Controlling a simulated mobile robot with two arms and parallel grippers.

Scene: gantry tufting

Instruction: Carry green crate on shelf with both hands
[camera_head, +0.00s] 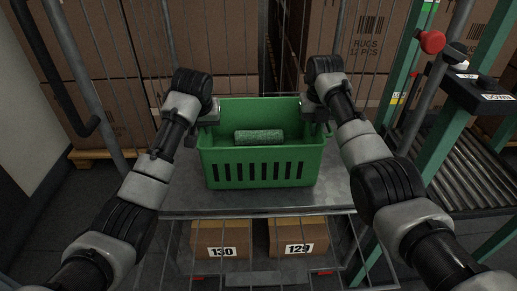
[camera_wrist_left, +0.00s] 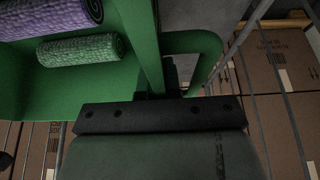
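The green crate (camera_head: 262,165) is upright, over the grey shelf (camera_head: 335,195) of a wire cage trolley. I cannot tell whether its base touches the shelf. A green textured roll (camera_head: 259,136) lies in it. The left wrist view shows this roll (camera_wrist_left: 80,50) beside a purple roll (camera_wrist_left: 45,15). My left gripper (camera_head: 208,114) is at the crate's left end; in its wrist view it is right against the crate's green handle loop (camera_wrist_left: 208,45), its fingers mostly hidden. My right gripper (camera_head: 315,110) is at the right end, its fingers also hidden.
Two numbered cartons, 130 (camera_head: 221,238) and 129 (camera_head: 298,236), sit on the lower level. Stacked cartons (camera_head: 365,40) stand behind the wire mesh. A roller conveyor (camera_head: 465,170) with a green frame and a red knob (camera_head: 432,41) is at the right.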

